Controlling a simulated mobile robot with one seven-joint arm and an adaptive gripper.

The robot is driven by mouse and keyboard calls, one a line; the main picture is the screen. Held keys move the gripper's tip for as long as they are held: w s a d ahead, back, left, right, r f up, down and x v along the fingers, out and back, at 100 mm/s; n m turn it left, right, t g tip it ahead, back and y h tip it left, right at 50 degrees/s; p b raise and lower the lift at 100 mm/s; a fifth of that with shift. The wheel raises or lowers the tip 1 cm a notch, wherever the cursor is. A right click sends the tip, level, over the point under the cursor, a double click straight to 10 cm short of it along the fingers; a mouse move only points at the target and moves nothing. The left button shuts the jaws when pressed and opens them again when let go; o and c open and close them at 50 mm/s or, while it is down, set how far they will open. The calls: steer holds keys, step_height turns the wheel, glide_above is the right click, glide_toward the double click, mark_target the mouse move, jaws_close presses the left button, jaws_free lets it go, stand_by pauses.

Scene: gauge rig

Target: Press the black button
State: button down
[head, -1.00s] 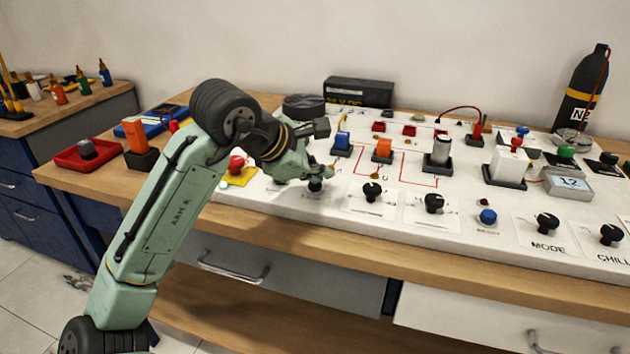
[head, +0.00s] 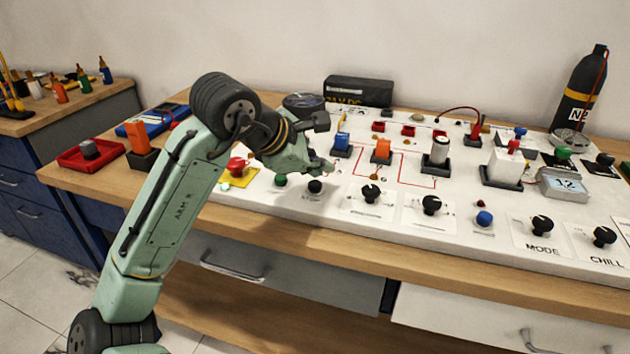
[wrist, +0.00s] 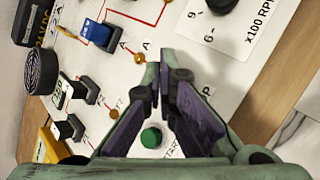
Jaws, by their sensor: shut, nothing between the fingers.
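The black button (head: 315,186) is a small round knob near the front left of the white panel (head: 330,215), right of the green button (head: 280,180). My gripper (head: 328,167) is shut and empty, and appears above and slightly behind the black button, with a gap between them. In the wrist view, my closed fingertips (wrist: 159,72) point over the panel. The green button (wrist: 151,137) shows between the fingers, by a START label. The black button is not visible there; the right finger seems to cover it.
A red mushroom button (head: 237,166) on a yellow plate stands left of the green one. Black dials (head: 372,192) lie to the right. A blue block (head: 342,141) and an orange block (head: 382,150) rise behind the gripper. Bare wooden table edge (head: 300,238) lies in front.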

mark_target(318, 185)
steer(key=shift+r+p, duration=2.55)
steer(key=shift+r, duration=0.05)
steer(key=shift+f, duration=0.1)
